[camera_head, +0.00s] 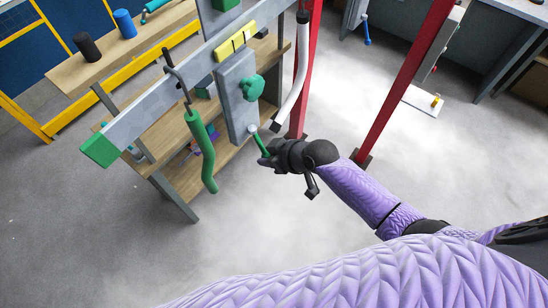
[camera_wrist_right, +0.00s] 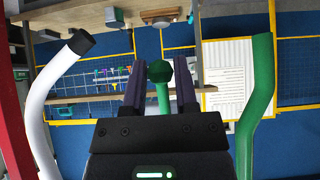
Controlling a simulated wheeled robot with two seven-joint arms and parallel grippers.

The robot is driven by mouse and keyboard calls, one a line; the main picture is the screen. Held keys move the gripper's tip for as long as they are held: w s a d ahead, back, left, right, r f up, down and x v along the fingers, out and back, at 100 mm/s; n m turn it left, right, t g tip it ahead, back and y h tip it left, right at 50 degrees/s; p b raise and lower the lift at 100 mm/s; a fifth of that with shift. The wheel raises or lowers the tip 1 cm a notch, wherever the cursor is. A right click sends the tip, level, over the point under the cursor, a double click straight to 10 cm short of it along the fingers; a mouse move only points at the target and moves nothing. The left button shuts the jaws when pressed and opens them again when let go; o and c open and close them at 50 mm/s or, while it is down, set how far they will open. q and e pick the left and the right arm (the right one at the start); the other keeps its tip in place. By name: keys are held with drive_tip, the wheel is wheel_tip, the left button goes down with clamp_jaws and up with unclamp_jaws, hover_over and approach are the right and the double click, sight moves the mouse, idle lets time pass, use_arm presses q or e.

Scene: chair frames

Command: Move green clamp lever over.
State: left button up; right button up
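The green clamp lever (camera_head: 260,143) hangs down from a pale pivot at the lower end of a grey upright plate (camera_head: 237,95). My right gripper (camera_head: 266,158) is at the lever's lower end in the head view. In the right wrist view, the lever (camera_wrist_right: 163,97) and its dark green knob lie between the two fingers of my right gripper (camera_wrist_right: 160,82). The fingers stand apart, with gaps showing beside the lever's stem; whether they touch the knob is unclear. My left gripper is not in view.
A green curved handle (camera_head: 202,150) hangs left of the lever, and a white curved tube (camera_head: 297,75) hangs to its right. A green star knob (camera_head: 252,87) is above it. Red posts (camera_head: 405,80) stand nearby, and a wooden shelf (camera_head: 175,150) is behind.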

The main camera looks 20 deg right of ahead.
drive_tip(key=shift+r, duration=0.15)
drive_tip(key=shift+c, duration=0.7)
drive_tip(key=p+v, duration=0.2)
drive_tip(key=shift+s+d+r, duration=0.15)
drive_tip(key=shift+s, duration=0.1)
